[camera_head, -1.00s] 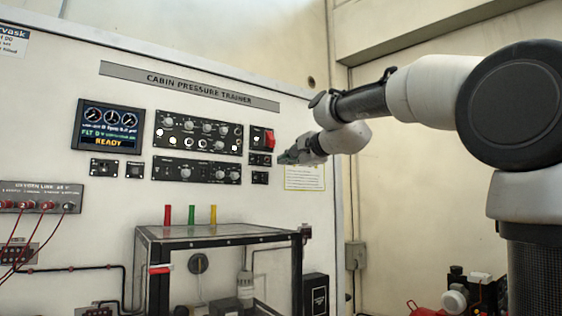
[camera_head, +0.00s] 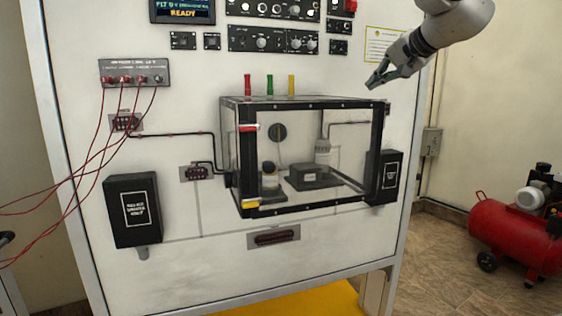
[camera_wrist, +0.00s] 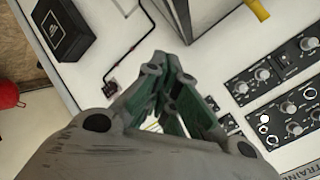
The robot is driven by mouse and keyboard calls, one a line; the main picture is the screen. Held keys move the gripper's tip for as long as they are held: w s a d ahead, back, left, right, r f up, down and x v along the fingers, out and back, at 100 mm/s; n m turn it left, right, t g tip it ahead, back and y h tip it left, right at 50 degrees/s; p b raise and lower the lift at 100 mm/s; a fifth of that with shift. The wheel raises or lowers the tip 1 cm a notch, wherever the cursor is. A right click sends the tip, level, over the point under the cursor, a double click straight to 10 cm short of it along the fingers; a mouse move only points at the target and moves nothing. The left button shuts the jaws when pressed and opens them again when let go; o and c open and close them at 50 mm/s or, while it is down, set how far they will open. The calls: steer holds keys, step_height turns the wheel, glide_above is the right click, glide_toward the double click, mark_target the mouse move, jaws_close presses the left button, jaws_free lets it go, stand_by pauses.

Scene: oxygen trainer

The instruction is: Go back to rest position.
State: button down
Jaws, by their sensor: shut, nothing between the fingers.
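My gripper (camera_head: 377,80) is at the upper right in the head view, in front of the panel's right side. It is above and to the right of the clear chamber box (camera_head: 384,140) and touches nothing that I can see. In the wrist view my gripper (camera_wrist: 165,70) shows with its green-lined fingers close together and nothing held. The white trainer panel (camera_head: 290,250) stands behind it. A red switch (camera_head: 350,5) is at the top right of the panel.
Red, green (camera_head: 269,85) and yellow handles stand on the chamber's top. Red cables (camera_head: 90,165) hang from the oxygen link box (camera_head: 134,71) at left. Black boxes (camera_head: 133,210) flank the chamber. A red compressor (camera_head: 510,240) stands on the floor at right, with open floor before it.

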steer(key=s+d+f+n+g+h, duration=0.1)
steer(key=s+d+f+n+g, duration=0.1)
steer(key=s+f, duration=0.6)
steer(key=s+d+f+n+g+h, duration=0.2)
steer(key=s+d+f, duration=0.3)
steer(key=s+f, duration=0.4)
steer(key=s+d+f+n+g+h, duration=0.1)
steer(key=s+d+f+n+g, duration=0.2)
steer(key=s+f, duration=0.6)
steer(key=s, duration=0.6)
steer(key=shift+d+f, duration=0.2)
steer(key=shift+d, duration=0.1)
